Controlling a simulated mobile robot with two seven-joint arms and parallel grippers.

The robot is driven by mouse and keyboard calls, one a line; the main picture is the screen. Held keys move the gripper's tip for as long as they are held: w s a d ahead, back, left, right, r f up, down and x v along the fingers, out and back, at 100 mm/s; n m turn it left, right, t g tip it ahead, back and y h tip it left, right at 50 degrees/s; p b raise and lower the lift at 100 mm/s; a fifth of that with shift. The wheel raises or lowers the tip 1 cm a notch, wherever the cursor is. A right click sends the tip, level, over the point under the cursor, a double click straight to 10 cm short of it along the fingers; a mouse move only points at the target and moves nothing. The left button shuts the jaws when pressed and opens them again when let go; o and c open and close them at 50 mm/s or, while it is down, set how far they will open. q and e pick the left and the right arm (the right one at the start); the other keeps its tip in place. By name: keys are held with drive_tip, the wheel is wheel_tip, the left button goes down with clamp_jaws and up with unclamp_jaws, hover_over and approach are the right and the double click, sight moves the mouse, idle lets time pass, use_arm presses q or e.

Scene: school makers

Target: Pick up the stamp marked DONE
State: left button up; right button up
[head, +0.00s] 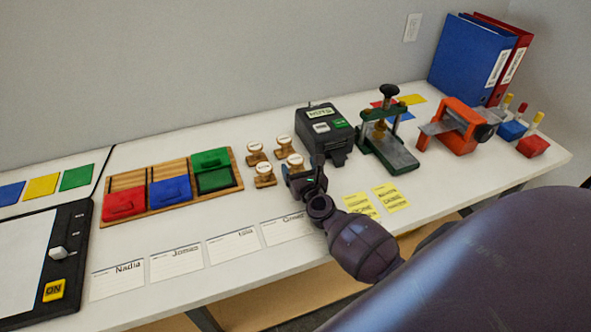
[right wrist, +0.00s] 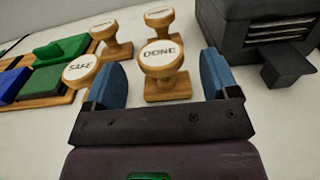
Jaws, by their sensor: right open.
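The stamp marked DONE (right wrist: 161,57) stands upright on the table, with a round wooden top, a thin neck and a wooden base. In the head view it is the front right stamp of the group (head: 295,160). My right gripper (head: 303,171) is open beside it. In the right wrist view, the blue finger pads of my right gripper (right wrist: 162,76) appear on either side of the stamp, with nothing gripped. Whether the pads reach around it, I cannot tell. The SAFE stamp (right wrist: 80,69) stands just outside the left finger. My left gripper is not in view.
Two more stamps (head: 256,152) (head: 284,144) stand behind. A black machine (head: 330,148) is close on the right. A wooden tray (head: 139,184) with red, blue and green pads lies left. Name cards (head: 233,247) lie in front. A green press (head: 388,140) stands further right.

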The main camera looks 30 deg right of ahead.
sight(296, 161)
drive_tip(key=shift+x, duration=1.35)
drive_tip(key=shift+f, duration=0.1)
drive_tip(key=c, duration=1)
